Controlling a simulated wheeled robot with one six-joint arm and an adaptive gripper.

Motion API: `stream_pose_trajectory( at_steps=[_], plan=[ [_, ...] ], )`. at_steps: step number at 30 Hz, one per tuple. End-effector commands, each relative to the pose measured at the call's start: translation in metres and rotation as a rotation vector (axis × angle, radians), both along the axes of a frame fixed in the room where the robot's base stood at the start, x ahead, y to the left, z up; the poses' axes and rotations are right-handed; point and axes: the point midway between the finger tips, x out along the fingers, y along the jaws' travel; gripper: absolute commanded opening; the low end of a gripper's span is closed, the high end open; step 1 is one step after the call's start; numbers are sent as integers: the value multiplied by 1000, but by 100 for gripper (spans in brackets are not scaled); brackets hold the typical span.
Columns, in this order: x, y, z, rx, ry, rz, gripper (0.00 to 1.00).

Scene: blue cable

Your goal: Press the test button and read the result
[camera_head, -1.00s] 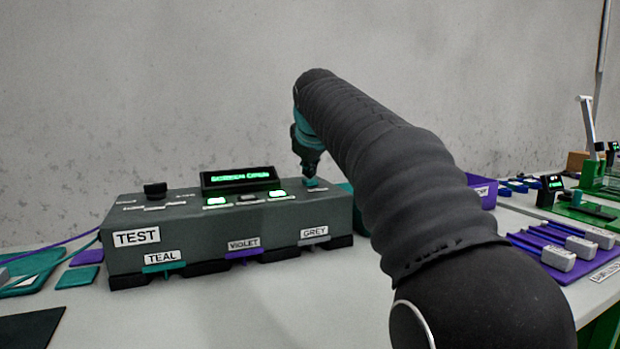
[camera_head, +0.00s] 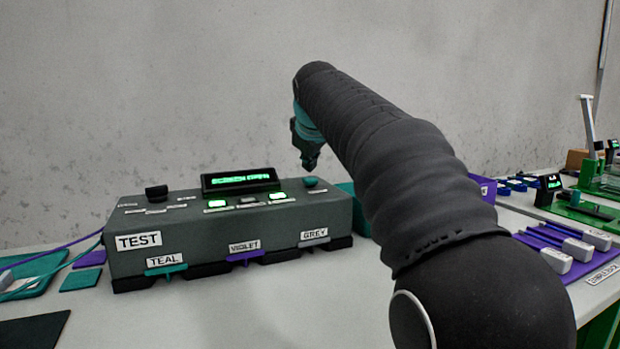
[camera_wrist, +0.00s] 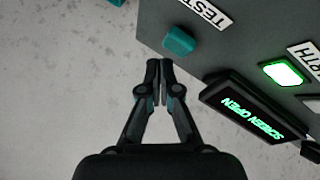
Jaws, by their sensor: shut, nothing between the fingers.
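The grey test box (camera_head: 210,245) stands on the table with front labels TEST, TEAL, VIOLET and GREY. Its teal test button (camera_head: 311,182) is on the top at the right end; it also shows in the wrist view (camera_wrist: 178,41) beside a TEST label. The tilted display (camera_head: 240,180) is lit green; in the wrist view the display (camera_wrist: 245,112) reads "SCREEN OPEN". Green lamps (camera_head: 217,204) glow on the top. My gripper (camera_head: 309,167) is shut and empty, just above the button and apart from it; its fingertips (camera_wrist: 159,64) show in the wrist view.
A black knob (camera_head: 156,192) stands at the box's left end. Cables and teal pads (camera_head: 80,279) lie to the left. A purple rack with grey plugs (camera_head: 577,249) and green fixtures (camera_head: 582,208) are to the right. Table in front of the box is clear.

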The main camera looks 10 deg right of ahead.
Motion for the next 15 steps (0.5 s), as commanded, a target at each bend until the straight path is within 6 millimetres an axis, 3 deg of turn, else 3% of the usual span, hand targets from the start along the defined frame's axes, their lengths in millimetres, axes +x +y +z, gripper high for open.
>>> stream_pose_trajectory(
  at_steps=[15],
  plan=[
    [0,0,43,0,0,0,0]
  ],
)
